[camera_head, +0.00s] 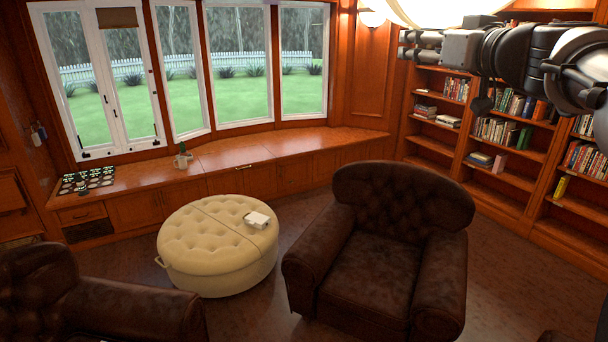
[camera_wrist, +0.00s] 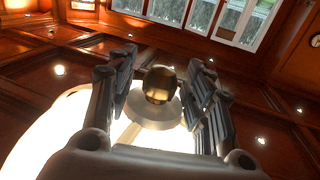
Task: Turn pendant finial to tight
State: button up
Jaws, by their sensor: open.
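The pendant finial (camera_wrist: 158,84) is a small rounded brass knob in the middle of the wrist view. It sits at the centre of a pale round cap (camera_wrist: 153,113) beneath the glowing white pendant shade (camera_wrist: 40,145). My gripper (camera_wrist: 160,86) is open, with one dark finger on each side of the finial and a visible gap on both sides. In the head view the glowing shade (camera_head: 450,8) is cut off at the top edge, and my gripper (camera_head: 404,46) is just below it. I cannot make out the finial there.
Bookshelves (camera_head: 500,130) line the right wall. A brown leather armchair (camera_head: 385,250) stands in front, with a cream tufted ottoman (camera_head: 200,275) to its left. A window bench (camera_head: 225,155) runs under the windows. The coffered wood ceiling (camera_wrist: 50,85) with small lights surrounds the pendant.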

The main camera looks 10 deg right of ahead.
jog(key=n+y+p, duration=0.1)
jog(key=p, duration=0.1)
jog(key=n+g+y+p, duration=0.1)
jog(key=y+p, duration=0.1)
jog(key=p, duration=0.1)
jog(key=n+y+p, duration=0.1)
jog(key=y+p, duration=0.1)
jog(key=shift+d+r+p, duration=0.1)
jog(key=shift+r+p, duration=0.25)
jog(key=n+g+y+p, duration=0.3)
jog(key=y+p, duration=0.1)
jog(key=p, duration=0.5)
jog(key=shift+n+p, duration=0.3)
jog(key=shift+p, duration=0.1)
jog(key=n+g+y+p, duration=0.1)
jog(key=p, duration=0.2)
jog(key=shift+y+p, duration=0.3)
jog(key=shift+p, duration=0.1)
jog(key=b+v, duration=0.5)
jog(key=v, duration=1.3)
jog(key=s+a+f+m+g+h+b, duration=0.1)
jog(key=a+f+m+g+h+b, duration=0.3)
jog(key=a+f+b, duration=1)
jog(key=a+f+m+g, duration=0.2)
jog(key=a+f+g, duration=0.2)
jog(key=a+f, duration=0.5)
notch_tip(320, 180, down, 2)
jog(key=shift+a+f, duration=0.1)
jog(key=shift+a, duration=0.15)
jog(key=shift+s, duration=0.1)
